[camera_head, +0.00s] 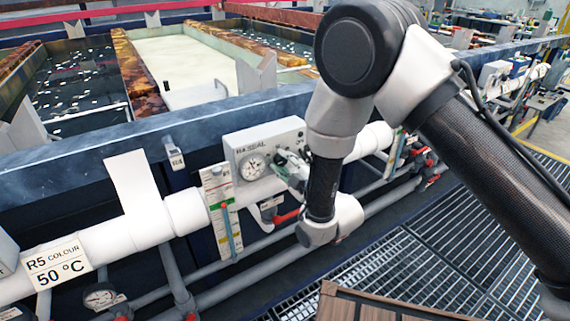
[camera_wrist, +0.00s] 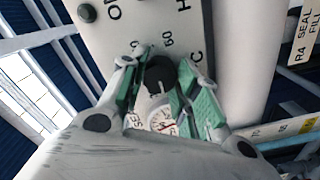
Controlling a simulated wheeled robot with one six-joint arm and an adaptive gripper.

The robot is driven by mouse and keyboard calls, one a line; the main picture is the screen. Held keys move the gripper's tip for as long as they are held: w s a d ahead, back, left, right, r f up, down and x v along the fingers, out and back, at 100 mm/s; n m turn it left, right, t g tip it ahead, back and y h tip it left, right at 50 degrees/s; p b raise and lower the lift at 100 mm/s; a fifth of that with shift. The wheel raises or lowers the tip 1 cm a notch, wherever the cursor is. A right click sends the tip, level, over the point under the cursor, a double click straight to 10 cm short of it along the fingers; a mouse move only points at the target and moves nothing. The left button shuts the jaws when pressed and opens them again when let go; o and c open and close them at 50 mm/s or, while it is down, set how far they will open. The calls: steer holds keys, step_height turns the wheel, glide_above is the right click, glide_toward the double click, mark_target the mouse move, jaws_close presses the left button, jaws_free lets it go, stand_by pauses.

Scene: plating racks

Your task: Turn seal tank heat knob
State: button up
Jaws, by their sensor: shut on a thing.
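The seal tank control box (camera_head: 240,148) is a pale grey box with a round dial gauge (camera_head: 252,167), fixed at the front of the tank row. In the wrist view its panel (camera_wrist: 110,38) carries a black round heat knob (camera_wrist: 159,70) with numbers beside it, 60 among them. My gripper (camera_head: 290,166) is at the right part of the box front. In the wrist view my gripper (camera_wrist: 160,85) has its green-padded fingers on both sides of the knob, shut on it. In the head view the knob is hidden by the gripper. The gauge shows partly below the knob in the wrist view.
A thick white pipe (camera_head: 150,224) runs along the tank front, with an "R5 COLOUR 50 °C" label (camera_head: 57,263). A level gauge strip (camera_head: 222,212) and a red-handled valve (camera_head: 286,216) are near the box. Floor grating (camera_head: 420,250) lies to the right.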

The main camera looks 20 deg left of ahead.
steer(key=shift+m, duration=0.5)
steer(key=m, duration=0.2)
steer(key=shift+m, duration=0.4)
steer(key=m, duration=0.3)
steer(key=shift+m, duration=0.4)
steer(key=m, duration=0.4)
steer(key=shift+s+f, duration=0.1)
steer(key=m, duration=1.7)
steer(key=shift+m, duration=0.4)
